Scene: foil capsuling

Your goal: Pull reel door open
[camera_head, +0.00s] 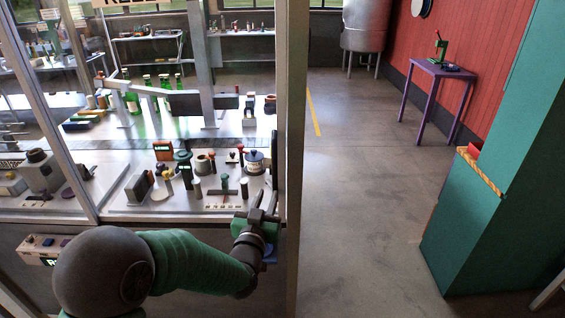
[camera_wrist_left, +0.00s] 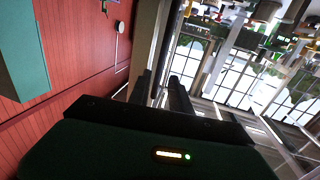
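The reel door is a clear panel in a grey metal frame; its right upright (camera_head: 297,120) runs the full height of the head view. A sign with dark letters, cut off by the top edge, is above it. My left gripper (camera_head: 265,199) is beside the lower part of this upright, on its left. Its two dark fingers point up and stand apart. In the left wrist view the fingers (camera_wrist_left: 161,90) also stand apart, with a frame post beyond them. I see no clear handle; whether the fingers touch the door is unclear. My right gripper is out of view.
Behind the panel, a machine bed (camera_head: 120,212) carries several knobs, pots and green bottles. A button box (camera_head: 42,248) is at lower left. Open floor (camera_head: 365,200) lies right of the upright, with a teal cabinet (camera_head: 490,225) and a purple table (camera_head: 443,68) beyond.

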